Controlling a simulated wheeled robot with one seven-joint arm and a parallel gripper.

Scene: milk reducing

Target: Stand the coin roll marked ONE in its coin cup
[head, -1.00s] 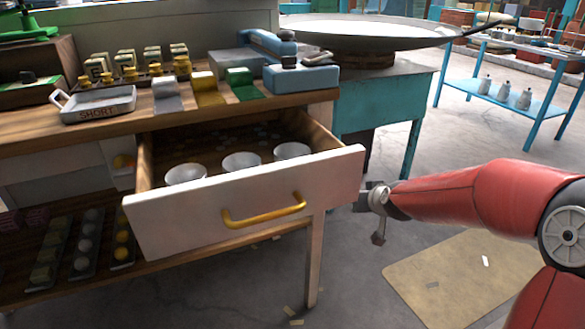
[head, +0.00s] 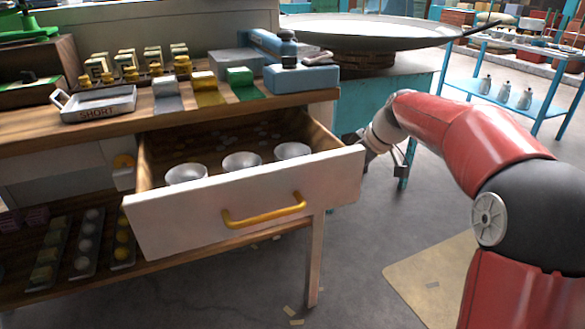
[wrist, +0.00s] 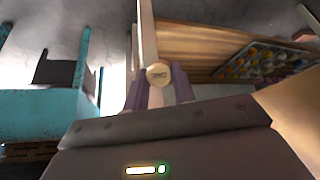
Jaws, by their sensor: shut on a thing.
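My gripper (wrist: 157,92) is shut on a coin roll (wrist: 158,75) in the wrist view. The roll's pale round end faces the camera between the two fingers; its dark mark is too small to read surely. In the head view my gripper (head: 366,143) is just right of the open drawer's front corner, partly hidden by it, and the roll cannot be made out there. Three white coin cups stand in a row in the drawer (head: 150,232): a left cup (head: 186,174), a middle cup (head: 241,162) and a right cup (head: 292,151). No marks are readable on them.
The drawer front with its yellow handle (head: 264,212) juts out below the bench top. On the bench stand a tray marked SHORT (head: 97,106), silver, gold and green blocks, and a blue device (head: 300,79). A teal stand (head: 365,105) with a wide pan is behind my gripper.

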